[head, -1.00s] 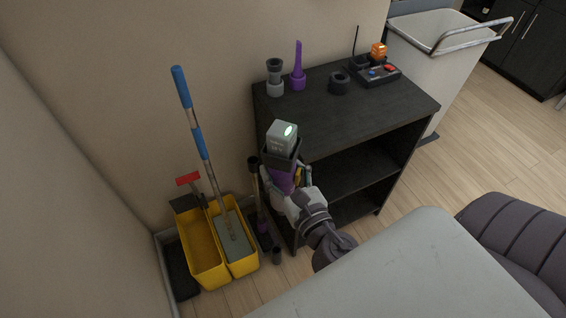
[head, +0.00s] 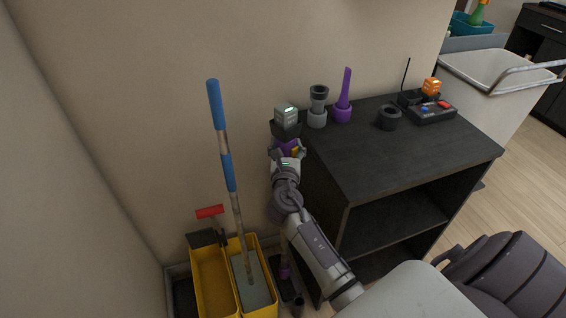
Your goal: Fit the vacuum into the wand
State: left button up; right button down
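The vacuum, a hand-held unit with a grey box top bearing a green light (head: 286,116), is upright near the left end of the black shelf unit. My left gripper (head: 288,148) is shut around its lower purple part. The wand (head: 284,258) stands on the floor between the yellow bucket and the shelf unit, its purple lower part showing. The wand's top is hidden behind my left gripper and arm. The vacuum is above the wand's line; I cannot tell whether they touch. My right gripper is not in view.
The black shelf unit (head: 400,150) carries a grey nozzle (head: 318,106), a purple crevice tool (head: 343,98), a dark ring (head: 389,117) and a charger-like box (head: 433,112). A yellow bucket (head: 208,287) with a blue-handled mop (head: 222,135) stands left.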

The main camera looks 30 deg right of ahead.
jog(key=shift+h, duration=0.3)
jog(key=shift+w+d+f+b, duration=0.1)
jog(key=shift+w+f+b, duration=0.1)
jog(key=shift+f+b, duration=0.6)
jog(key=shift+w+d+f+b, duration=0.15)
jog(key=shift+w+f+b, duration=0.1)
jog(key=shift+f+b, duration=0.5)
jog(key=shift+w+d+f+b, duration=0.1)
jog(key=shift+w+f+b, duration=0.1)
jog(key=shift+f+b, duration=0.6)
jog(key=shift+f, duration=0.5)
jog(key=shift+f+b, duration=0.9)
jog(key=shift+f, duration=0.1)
